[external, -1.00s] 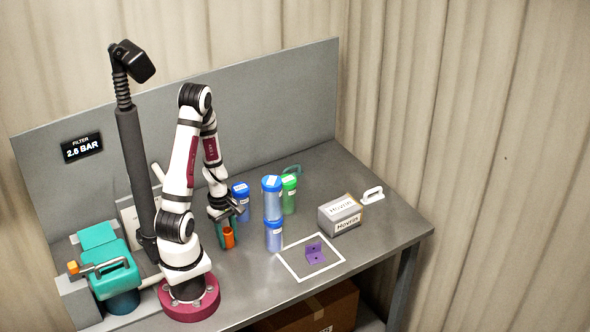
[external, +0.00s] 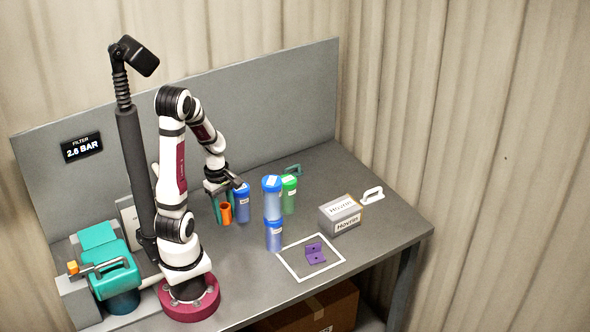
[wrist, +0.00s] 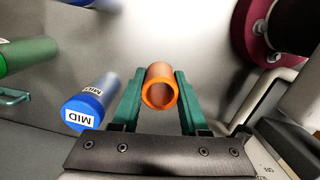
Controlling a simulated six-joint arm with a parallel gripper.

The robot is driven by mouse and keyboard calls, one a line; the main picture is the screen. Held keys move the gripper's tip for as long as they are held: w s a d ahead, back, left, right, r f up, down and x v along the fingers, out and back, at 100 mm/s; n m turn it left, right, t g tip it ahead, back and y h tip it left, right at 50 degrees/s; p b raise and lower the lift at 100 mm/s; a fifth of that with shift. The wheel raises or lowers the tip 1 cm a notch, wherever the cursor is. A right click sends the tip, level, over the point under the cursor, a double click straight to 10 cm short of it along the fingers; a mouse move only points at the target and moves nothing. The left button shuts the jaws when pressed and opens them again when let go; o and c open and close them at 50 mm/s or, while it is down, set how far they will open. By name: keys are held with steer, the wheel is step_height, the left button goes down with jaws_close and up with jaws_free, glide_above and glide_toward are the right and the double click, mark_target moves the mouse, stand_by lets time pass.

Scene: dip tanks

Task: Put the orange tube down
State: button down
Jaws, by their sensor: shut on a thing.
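The orange tube (external: 226,212) is a short hollow cylinder. My gripper (external: 223,208) is shut on it, one teal finger on each side. In the wrist view the tube's open orange rim (wrist: 158,94) faces the camera, and it sits between the fingertips of my gripper (wrist: 159,84). The external view shows the tube roughly upright, left of a blue-lidded jar (external: 242,203). I cannot tell whether its lower end touches the table.
Two blue jars (external: 273,211) stand stacked to the right, with a green jar (external: 289,194) behind. A white square outline (external: 288,264) surrounds a purple bracket (external: 315,253). A grey box (external: 340,214) stands further right. The table (external: 235,262) is bare in front of the tube.

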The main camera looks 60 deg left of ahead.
step_height(320, 180, up, 6)
steer(key=w+a+n, duration=0.2)
steer(key=w+a, duration=0.1)
steer(key=w+a+n, duration=0.1)
steer(key=w+a, duration=0.1)
steer(key=w, duration=0.2)
steer(key=w+a+r+n, duration=0.1)
steer(key=w+a+n, duration=0.1)
steer(key=w+a, duration=0.1)
steer(key=shift+w+a+r+n+t, duration=0.1)
steer(key=shift+w+a+n+t, duration=0.15)
steer(key=shift+a+n+t, duration=0.05)
steer(key=w+a+f+n+y, duration=0.1)
steer(key=w+a+f+n, duration=0.1)
steer(key=w+a+n, duration=0.85)
steer(key=f+m, duration=0.1)
steer(key=f, duration=0.4)
steer(key=w+f, duration=0.1)
steer(key=f, duration=0.3)
steer(key=d+f+m, duration=0.1)
steer(key=f, duration=0.4)
steer(key=shift+w+d+f+m+t, duration=0.1)
steer(key=shift+w+f+m+t, duration=0.15)
steer(key=shift+f+m+t, duration=0.1)
steer(key=shift+f, duration=0.1)
steer(key=shift+c, duration=2.1)
jaws_free()
